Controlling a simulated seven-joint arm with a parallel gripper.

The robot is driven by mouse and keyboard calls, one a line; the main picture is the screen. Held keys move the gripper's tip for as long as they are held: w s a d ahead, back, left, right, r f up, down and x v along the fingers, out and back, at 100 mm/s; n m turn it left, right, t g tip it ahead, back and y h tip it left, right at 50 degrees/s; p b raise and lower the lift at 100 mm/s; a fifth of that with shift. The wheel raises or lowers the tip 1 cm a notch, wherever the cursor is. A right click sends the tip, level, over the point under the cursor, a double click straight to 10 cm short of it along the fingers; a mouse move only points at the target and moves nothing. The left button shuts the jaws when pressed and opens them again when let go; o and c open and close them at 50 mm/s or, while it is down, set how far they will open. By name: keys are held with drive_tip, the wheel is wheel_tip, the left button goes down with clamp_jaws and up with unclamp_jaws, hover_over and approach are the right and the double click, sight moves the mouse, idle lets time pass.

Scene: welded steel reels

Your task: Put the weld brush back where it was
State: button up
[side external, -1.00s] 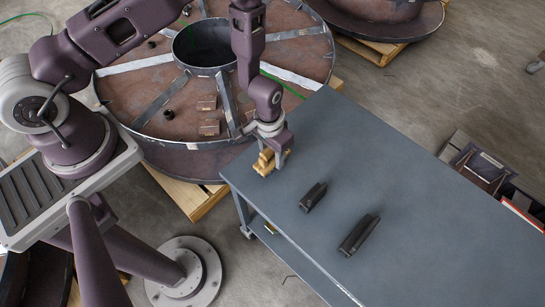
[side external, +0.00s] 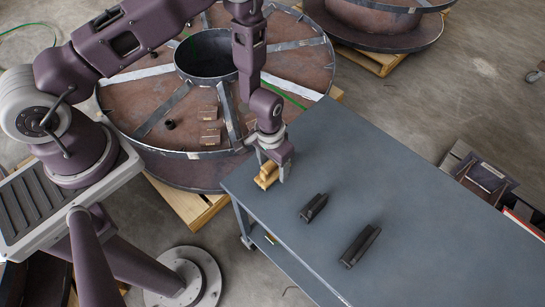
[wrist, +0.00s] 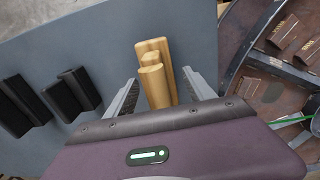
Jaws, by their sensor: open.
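A tan wooden piece with a raised grip, which I take to be the weld brush (side external: 265,176), rests at the table's near-left corner by the reel. In the wrist view the brush (wrist: 154,68) lies lengthwise between my two fingers. My gripper (side external: 272,171) is lowered over it and open, with one finger on each side. In the wrist view my gripper (wrist: 161,86) shows a gap between brush and fingers. The brush's underside is hidden, and no bristles show.
Two dark blocks (side external: 314,207) (side external: 360,246) lie apart on the grey-blue table (side external: 420,200), to the right of my gripper. A rusty steel reel (side external: 150,105) on a wooden pallet (side external: 196,210) stands close to the table's left edge. The table's right part is clear.

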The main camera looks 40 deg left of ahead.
drive_tip(key=r, duration=1.1)
drive_tip(key=shift+s+a+r, duration=0.1)
drive_tip(key=shift+s+a, duration=0.05)
drive_tip(key=shift+a, duration=0.1)
drive_tip(key=s+a+r+t, duration=0.1)
drive_tip(key=a+r, duration=0.1)
drive_tip(key=r, duration=1)
drive_tip(key=s+a+r+t, duration=0.1)
drive_tip(key=s+r+t, duration=0.1)
drive_tip(key=r, duration=1)
drive_tip(key=s+a+r+t, duration=0.1)
drive_tip(key=s+a+r, duration=0.2)
drive_tip(key=s, duration=0.4)
drive_tip(key=s+a+r+t, duration=0.1)
drive_tip(key=s+a+r, duration=0.1)
drive_tip(key=s+r, duration=0.4)
drive_tip(key=shift+s+a+y, duration=0.3)
drive_tip(key=shift+s+a, duration=0.1)
drive_tip(key=shift+s, duration=0.8)
